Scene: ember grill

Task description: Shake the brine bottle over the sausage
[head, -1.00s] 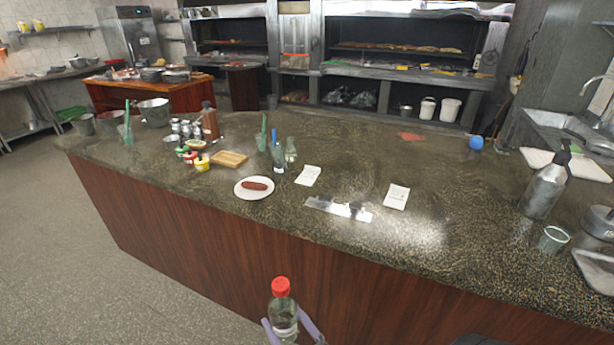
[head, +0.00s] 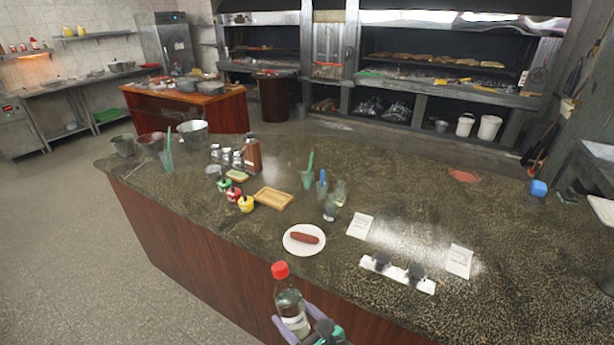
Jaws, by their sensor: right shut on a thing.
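A clear bottle with a red cap (head: 290,298), taken to be the brine bottle, stands nearly upright in my right gripper (head: 305,325) at the bottom of the head view. The gripper is shut on the bottle's lower part. The bottle is in front of the counter's near edge. A brown-red sausage (head: 305,238) lies on a round white plate (head: 290,248) on the counter, just beyond the bottle cap in the picture. The bottle is apart from the plate. My left gripper is not in view.
The dark stone counter (head: 400,220) has a wooden board (head: 273,198), sauce jars (head: 234,196), a brown bottle (head: 253,155) and glasses left of and behind the plate. Paper cards (head: 360,226) and a metal strip (head: 398,273) lie to the right. The counter's right part is mostly clear.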

